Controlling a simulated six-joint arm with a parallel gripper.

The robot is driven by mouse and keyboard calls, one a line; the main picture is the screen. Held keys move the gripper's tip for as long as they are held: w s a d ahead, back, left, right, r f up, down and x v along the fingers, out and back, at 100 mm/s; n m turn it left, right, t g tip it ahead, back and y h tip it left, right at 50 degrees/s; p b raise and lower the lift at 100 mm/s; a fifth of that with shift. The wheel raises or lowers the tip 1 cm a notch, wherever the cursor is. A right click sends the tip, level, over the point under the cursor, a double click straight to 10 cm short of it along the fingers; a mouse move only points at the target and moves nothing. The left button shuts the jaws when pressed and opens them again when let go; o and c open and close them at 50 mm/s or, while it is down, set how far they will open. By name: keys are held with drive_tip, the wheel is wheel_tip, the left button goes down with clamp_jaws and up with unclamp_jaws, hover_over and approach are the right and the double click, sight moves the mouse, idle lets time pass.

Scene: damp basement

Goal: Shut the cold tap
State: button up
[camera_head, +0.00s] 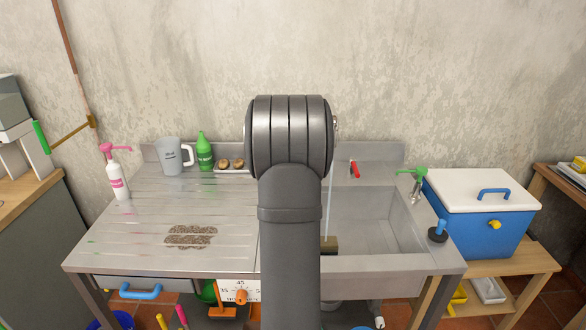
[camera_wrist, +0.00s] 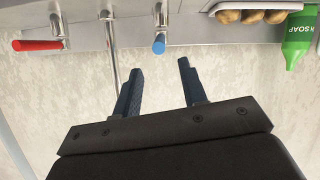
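The cold tap has a blue-ended lever (camera_wrist: 159,44) and stands at the top middle of the wrist view, its blue end pointing down the picture. In the head view it is hidden behind my arm. The hot tap's red lever (camera_wrist: 38,45) points left in the wrist view and also shows behind the sink (camera_head: 354,169). A thin water stream (camera_head: 329,205) falls into the sink basin (camera_head: 385,235). My gripper (camera_wrist: 158,70) is open and empty, its fingers apart just below the blue end in the picture. Contact is not visible. The head view hides my gripper.
A metal spout (camera_wrist: 112,55) rises between the levers, close to my left finger. A green soap bottle (camera_head: 205,152), a grey jug (camera_head: 173,157) and a pink pump bottle (camera_head: 116,173) stand on the left counter. A blue cooler (camera_head: 478,230) stands right of the sink.

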drive_tip(key=x, duration=1)
drive_tip(key=shift+w+f, duration=0.2)
drive_tip(key=shift+w, duration=0.15)
drive_tip(key=shift+c, duration=0.5)
clamp_jaws()
